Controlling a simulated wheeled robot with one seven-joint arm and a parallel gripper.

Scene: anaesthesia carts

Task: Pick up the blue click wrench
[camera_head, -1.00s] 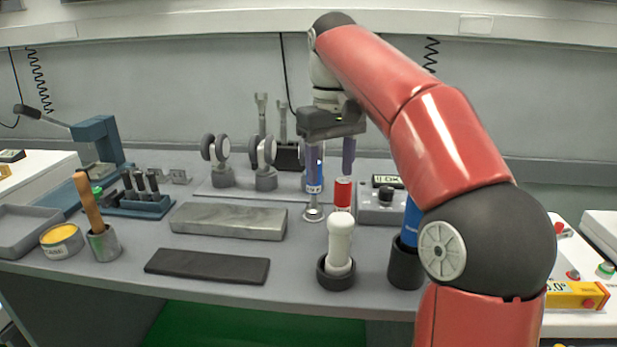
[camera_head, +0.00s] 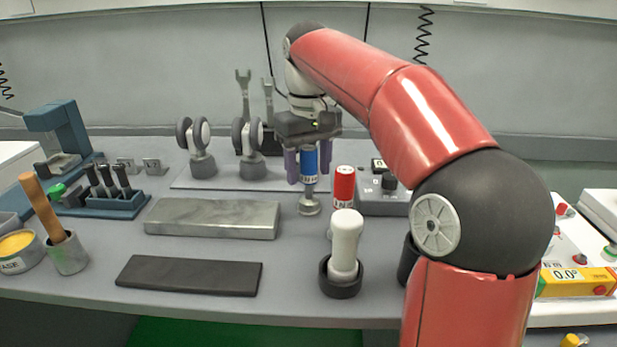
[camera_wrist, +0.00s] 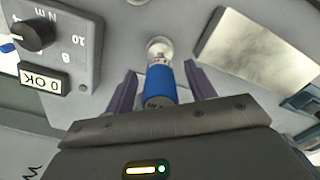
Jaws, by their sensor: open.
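The blue click wrench (camera_head: 309,167) stands upright on the bench, its blue handle up and a round silver end (camera_head: 309,206) at the bottom. It also shows in the wrist view (camera_wrist: 160,84), with the silver end beyond it. My gripper (camera_head: 308,178) is above it, pointing down, with its two purple fingers open. In the wrist view, the fingers of my gripper (camera_wrist: 160,82) are on either side of the blue handle, with visible gaps. The handle's top is partly hidden by the gripper body.
A red cylinder (camera_head: 343,186) and a grey box with a black knob (camera_head: 388,183) stand close to the right. A white rounded tool (camera_head: 345,240) sits in a black cup in front. Wheeled stands (camera_head: 248,137) and a metal block (camera_head: 212,216) are left.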

